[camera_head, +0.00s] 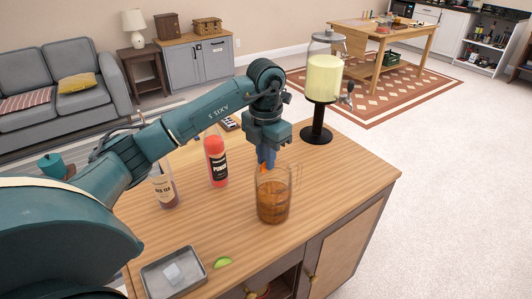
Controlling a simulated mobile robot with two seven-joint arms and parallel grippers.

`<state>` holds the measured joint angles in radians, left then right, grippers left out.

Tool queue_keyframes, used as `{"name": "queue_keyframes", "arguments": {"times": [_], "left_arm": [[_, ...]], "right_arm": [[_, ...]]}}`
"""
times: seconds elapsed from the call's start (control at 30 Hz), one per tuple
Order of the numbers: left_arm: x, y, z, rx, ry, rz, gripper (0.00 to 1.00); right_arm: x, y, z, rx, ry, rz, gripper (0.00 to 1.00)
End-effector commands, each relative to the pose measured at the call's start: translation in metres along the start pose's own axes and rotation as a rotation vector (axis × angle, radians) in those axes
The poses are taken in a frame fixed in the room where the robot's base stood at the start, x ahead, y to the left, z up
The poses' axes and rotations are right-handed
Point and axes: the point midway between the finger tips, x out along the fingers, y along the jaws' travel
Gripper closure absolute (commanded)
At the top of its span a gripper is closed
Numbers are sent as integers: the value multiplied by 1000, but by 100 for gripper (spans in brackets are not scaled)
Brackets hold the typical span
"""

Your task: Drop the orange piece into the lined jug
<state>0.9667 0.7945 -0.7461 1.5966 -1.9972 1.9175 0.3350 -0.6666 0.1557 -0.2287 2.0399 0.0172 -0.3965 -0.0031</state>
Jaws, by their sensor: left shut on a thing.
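The jug (273,203) is clear glass with amber-brown liquid in its lower part. It stands upright on the wooden counter (342,178), near the front edge. My left gripper (266,160) points down at the jug's mouth, its blue fingers shut on the small orange piece (263,169). The piece shows just at the rim, above the liquid; I cannot tell whether it is inside the rim. The fingers hide part of the piece. My right gripper is not in view.
A red-pink bottle (216,162) and a labelled brown bottle (165,187) stand left of the jug. A drink dispenser (324,78) on a black stand is behind it. A grey tray (147,275) and a green wedge (222,262) lie in front. The counter's right side is clear.

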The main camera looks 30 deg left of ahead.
Motion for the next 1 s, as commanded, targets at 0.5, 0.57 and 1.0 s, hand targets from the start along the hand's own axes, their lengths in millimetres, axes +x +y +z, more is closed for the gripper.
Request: {"name": "queue_keyframes", "arguments": {"times": [0.5, 0.57, 1.0], "left_arm": [[2, 0, 0, 1, -1, 0, 65], [2, 0, 0, 1, -1, 0, 60], [-15, 0, 1, 0, -5, 1, 59]], "right_arm": [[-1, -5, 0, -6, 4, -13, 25], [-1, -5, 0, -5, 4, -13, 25], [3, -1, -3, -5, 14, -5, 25]]}}
